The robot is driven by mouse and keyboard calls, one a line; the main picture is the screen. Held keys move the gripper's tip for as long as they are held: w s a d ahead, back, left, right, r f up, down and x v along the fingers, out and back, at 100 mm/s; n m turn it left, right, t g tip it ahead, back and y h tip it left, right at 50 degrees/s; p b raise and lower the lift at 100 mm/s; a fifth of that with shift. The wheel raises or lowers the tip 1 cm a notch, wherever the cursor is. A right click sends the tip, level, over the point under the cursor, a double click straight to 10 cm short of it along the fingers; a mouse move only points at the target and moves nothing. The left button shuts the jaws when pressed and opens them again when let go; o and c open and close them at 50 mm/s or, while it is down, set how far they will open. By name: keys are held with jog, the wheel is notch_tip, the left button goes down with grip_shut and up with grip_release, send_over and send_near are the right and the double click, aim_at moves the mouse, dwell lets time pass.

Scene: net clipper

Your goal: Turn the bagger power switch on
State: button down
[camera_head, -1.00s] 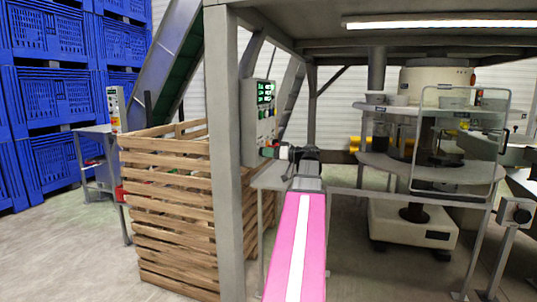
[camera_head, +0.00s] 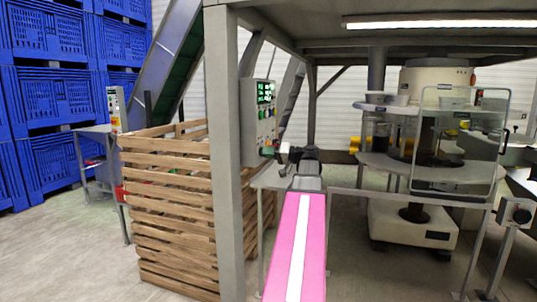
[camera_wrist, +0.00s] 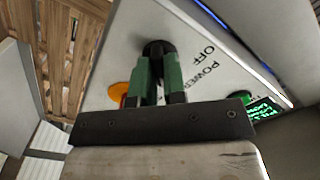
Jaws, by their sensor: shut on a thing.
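The bagger's grey control box (camera_head: 250,125) stands behind the post at centre left in the head view, with a lit green display and buttons. In the wrist view the power switch is a round black knob (camera_wrist: 155,47) on the pale panel (camera_wrist: 195,75), beside the printed words "POWER" and "OFF". My gripper (camera_wrist: 158,70) has its two green fingers shut on the knob, one on each side. The fingers hide part of the knob, so I cannot tell which way it points. In the head view my gripper (camera_head: 268,151) meets the lower part of the box.
An orange and red button (camera_wrist: 119,92) lies left of the fingers in the wrist view. The green display (camera_wrist: 264,108) is at right. A grey post (camera_head: 226,160) and a slatted wooden crate (camera_head: 170,215) stand left of my arm. The bagging machine (camera_head: 430,150) stands right.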

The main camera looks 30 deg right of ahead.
jog(key=c, duration=1.2)
grip_release()
jog(key=v, duration=1)
jog(key=shift+s+d, duration=0.25)
jog(key=shift+s, duration=0.05)
